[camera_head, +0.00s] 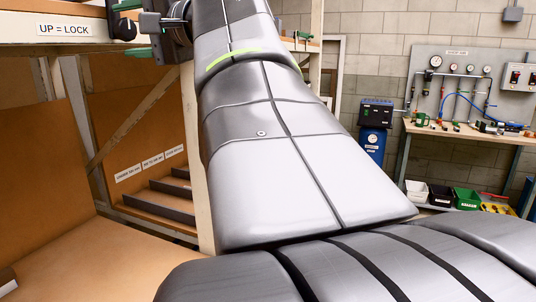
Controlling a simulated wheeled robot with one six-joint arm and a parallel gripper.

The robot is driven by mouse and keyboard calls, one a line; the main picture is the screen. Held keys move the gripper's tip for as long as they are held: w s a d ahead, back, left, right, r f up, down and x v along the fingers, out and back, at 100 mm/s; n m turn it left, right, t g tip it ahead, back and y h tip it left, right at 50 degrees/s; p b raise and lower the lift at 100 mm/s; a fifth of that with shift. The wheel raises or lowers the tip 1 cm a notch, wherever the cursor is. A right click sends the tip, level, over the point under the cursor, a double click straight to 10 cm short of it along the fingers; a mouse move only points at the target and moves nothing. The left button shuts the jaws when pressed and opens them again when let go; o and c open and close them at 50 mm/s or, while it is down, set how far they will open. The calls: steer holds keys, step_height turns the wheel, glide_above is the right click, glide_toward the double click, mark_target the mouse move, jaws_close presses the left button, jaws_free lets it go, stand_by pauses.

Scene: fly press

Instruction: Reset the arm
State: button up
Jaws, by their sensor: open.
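My arm fills the middle of the view, grey with a bright green band. My gripper (128,29) is at the upper left, pointing left, with green-tipped fingers apart, one above and one below. A black knob (122,28) shows between the fingertips, beside the label "UP = LOCK" (63,29) on a pale wooden beam. I cannot tell whether the fingers touch the knob. My arm hides much of the middle.
A wooden frame with brown panels (138,100) and labelled slots (175,190) stands at left. At right, a workbench (470,133) carries gauges and hoses, with coloured bins (466,198) below.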

steer(key=shift+d+m+p, duration=0.1)
steer(key=shift+m+p, duration=0.75)
steer(key=shift+m, duration=0.85)
